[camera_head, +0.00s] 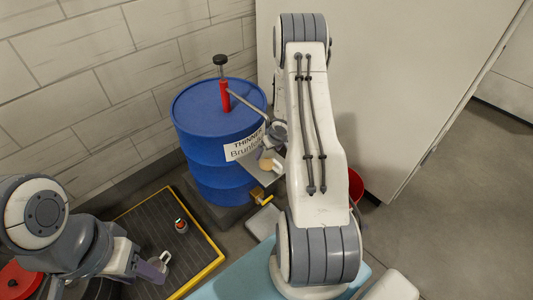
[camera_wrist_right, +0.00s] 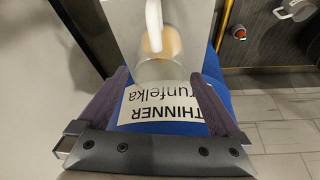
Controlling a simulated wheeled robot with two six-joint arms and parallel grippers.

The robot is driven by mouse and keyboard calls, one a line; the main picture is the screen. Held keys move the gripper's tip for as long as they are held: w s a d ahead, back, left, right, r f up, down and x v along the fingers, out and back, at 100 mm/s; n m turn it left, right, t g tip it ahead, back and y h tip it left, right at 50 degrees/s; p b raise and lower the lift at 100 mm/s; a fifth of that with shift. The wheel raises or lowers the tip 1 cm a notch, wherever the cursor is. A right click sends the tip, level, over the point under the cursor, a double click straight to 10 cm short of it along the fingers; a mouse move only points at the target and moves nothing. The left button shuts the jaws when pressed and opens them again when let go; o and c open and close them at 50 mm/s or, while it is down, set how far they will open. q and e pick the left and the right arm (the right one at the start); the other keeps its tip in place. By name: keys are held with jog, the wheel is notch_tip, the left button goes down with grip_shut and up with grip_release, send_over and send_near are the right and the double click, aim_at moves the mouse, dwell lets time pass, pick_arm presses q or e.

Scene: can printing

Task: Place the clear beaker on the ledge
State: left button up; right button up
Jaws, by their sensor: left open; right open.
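A clear beaker (camera_head: 268,164) with tan contents stands upright on a small grey ledge (camera_head: 252,182) at the front of the blue drum. In the right wrist view the beaker (camera_wrist_right: 158,68) shows just past the fingertips, on the grey ledge (camera_wrist_right: 120,18). My right gripper (camera_head: 267,150) is open around or just short of it; I cannot tell whether a finger touches it. My left gripper (camera_head: 148,268) is open low at the left, over the dark mat. A second clear vessel with a handle (camera_head: 162,260) is at its fingertips.
The blue drum (camera_head: 205,170), labelled THINNER, carries a red pump (camera_head: 225,96) and a brass tap (camera_head: 262,197). A red lid (camera_head: 20,278) is at lower left. A pale cabinet (camera_head: 400,80) stands behind my right arm.

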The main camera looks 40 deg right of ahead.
jog(key=p+v, duration=0.2)
jog(key=v, duration=0.4)
jog(key=shift+s+r, duration=0.2)
